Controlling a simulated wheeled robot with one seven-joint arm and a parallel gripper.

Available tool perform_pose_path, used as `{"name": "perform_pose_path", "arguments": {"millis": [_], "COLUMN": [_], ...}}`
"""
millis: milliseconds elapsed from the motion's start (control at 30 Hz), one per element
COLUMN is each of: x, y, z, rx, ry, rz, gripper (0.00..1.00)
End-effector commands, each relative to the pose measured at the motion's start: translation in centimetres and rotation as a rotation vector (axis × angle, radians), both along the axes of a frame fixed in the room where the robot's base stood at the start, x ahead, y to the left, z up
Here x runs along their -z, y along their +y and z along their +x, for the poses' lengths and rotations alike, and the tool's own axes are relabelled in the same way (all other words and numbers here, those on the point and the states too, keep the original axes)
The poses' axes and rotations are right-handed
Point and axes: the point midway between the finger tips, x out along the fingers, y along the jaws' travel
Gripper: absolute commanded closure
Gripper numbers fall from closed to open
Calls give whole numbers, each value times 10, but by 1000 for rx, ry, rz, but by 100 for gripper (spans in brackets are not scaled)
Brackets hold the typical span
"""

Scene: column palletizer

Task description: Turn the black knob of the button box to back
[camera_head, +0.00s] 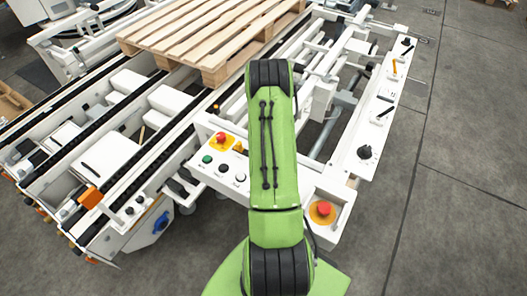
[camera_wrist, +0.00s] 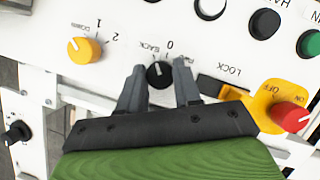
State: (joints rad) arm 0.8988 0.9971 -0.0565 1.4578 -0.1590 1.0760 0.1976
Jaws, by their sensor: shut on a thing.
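The button box shows in the wrist view as a white panel (camera_wrist: 150,20) with its print upside down. The black knob (camera_wrist: 159,74) sits on it, with BACK, 0 and a third, partly covered label around it. My gripper (camera_wrist: 160,84) has one finger on each side of this knob and is shut on it. A small light mark shows on the knob; which label it points to is hard to tell. In the head view the white button box (camera_head: 222,165) is partly covered by my green arm, which hides the knob and my gripper.
A yellow knob (camera_wrist: 84,50) with labels 1 and 2 is to the left. A red switch handle (camera_wrist: 290,117) on a yellow base is at right. Black (camera_wrist: 265,23) and green (camera_wrist: 309,43) buttons are at upper right. A wooden pallet (camera_head: 210,35) lies on the conveyor.

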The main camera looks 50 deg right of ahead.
Motion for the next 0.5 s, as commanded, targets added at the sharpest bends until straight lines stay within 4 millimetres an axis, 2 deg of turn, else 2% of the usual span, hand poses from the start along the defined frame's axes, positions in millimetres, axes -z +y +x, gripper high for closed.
{"name": "perform_pose_path", "arguments": {"millis": [233, 500], "x": [0, 0], "y": [0, 0], "z": [1, 1], "rx": [-141, -211], "ry": [-1, -2], "rz": [-3, -3], "gripper": [97, 97]}}
